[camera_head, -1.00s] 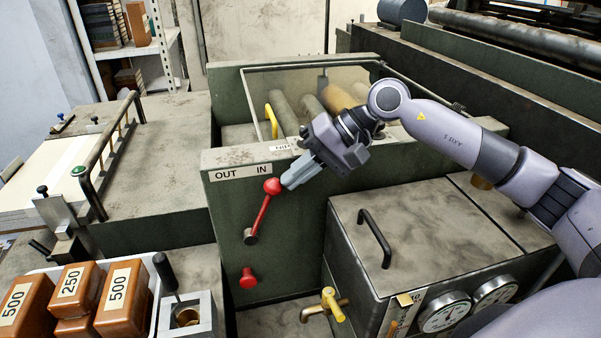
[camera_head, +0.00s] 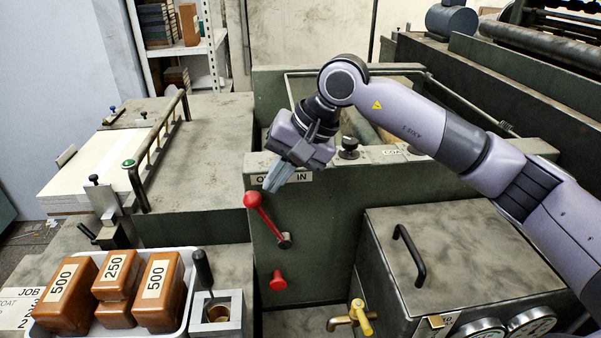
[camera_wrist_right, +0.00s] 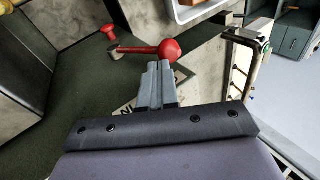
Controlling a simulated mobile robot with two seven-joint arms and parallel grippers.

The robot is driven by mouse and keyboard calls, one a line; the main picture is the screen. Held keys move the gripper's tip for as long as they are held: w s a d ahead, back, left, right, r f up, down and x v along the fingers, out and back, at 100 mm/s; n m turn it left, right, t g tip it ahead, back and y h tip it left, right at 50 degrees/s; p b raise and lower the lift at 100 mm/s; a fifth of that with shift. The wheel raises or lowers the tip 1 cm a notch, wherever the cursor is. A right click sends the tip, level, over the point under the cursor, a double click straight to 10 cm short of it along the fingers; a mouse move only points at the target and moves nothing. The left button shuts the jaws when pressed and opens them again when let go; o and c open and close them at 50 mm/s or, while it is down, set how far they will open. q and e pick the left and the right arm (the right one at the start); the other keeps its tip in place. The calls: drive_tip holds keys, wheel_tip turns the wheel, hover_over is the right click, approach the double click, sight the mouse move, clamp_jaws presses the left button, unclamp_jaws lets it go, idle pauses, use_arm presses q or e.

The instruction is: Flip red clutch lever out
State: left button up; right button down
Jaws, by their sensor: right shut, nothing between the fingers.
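The red clutch lever (camera_head: 264,217) is on the green side panel, its ball knob up and to the left of its dark pivot, under the OUT end of the OUT/IN label (camera_head: 298,177). It also shows in the right wrist view (camera_wrist_right: 148,50), with its knob just beyond my fingertips. My right gripper (camera_head: 272,187) is shut and empty, just above and right of the knob; whether it touches the knob I cannot tell. It partly hides the label. My left gripper is not in view.
A second red knob (camera_head: 278,281) sits lower on the panel. A grey box with a black handle (camera_head: 408,255) and a yellow tap (camera_head: 352,317) stand at the right. A white tray (camera_head: 188,262) of brown weights is at lower left.

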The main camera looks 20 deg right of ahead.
sight(250, 192)
drive_tip(key=shift+w+a+h, duration=0.15)
drive_tip(key=shift+a+h, duration=0.15)
drive_tip(key=shift+a, duration=0.2)
drive_tip(key=shift+w+a+f+b, duration=0.15)
drive_tip(key=shift+a, duration=0.35)
drive_tip(key=shift+w+a+f+b, duration=0.1)
drive_tip(key=shift+a+b, duration=0.05)
drive_tip(key=shift+a, duration=0.35)
drive_tip(key=shift+d+r, duration=0.1)
drive_tip(key=b+v, duration=0.1)
drive_tip(key=v, duration=0.6)
